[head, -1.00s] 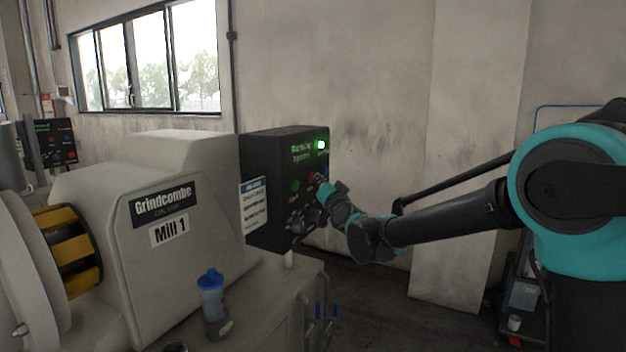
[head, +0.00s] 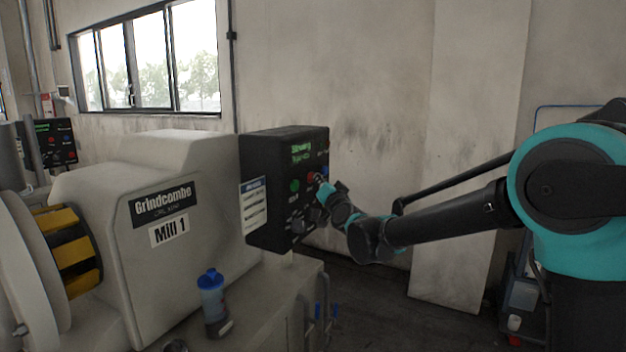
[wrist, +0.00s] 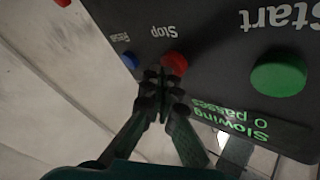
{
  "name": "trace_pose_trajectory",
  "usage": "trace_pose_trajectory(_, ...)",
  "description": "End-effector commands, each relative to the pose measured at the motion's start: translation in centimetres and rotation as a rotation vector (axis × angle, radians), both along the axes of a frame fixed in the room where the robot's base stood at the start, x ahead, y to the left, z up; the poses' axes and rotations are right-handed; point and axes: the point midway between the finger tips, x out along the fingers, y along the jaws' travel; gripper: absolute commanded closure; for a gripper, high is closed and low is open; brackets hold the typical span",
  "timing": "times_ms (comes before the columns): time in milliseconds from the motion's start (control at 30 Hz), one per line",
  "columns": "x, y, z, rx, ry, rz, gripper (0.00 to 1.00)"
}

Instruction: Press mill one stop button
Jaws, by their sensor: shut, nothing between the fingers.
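The mill one stop button is a red round button (wrist: 174,62) under the word "Stop", seen upside down in the wrist view. It is on the dark control box (head: 262,150) beside the machine labelled "Mill 1" (head: 168,232). My gripper (wrist: 163,78) is shut and empty, its tips at the lower edge of the stop button. Whether they touch it I cannot tell for sure. The display (wrist: 230,120) reads "Slowing" and "0 passes" in green. In the head view my gripper (head: 322,184) is at the box face and partly covers the buttons.
A green start button (wrist: 279,73) and a blue reset button (wrist: 130,60) flank the stop button. Another red control (wrist: 63,2) shows at the panel's edge. A blue-capped bottle (head: 212,300) stands on the mill's base. A second control box (head: 55,142) is at far left.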

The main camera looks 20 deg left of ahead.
Motion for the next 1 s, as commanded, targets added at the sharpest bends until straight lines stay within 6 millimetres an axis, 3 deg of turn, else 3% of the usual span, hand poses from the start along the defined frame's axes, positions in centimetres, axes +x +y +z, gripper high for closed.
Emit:
trace_pose_trajectory(200, -0.1, -1.1, 0.0, -0.001, 0.000, -0.001, 1.00)
trace_pose_trajectory(600, -0.1, -1.5, 0.0, 0.001, -0.001, -0.001, 1.00)
trace_pose_trajectory(1000, -0.4, -5.0, 0.0, 0.000, -0.002, -0.001, 1.00)
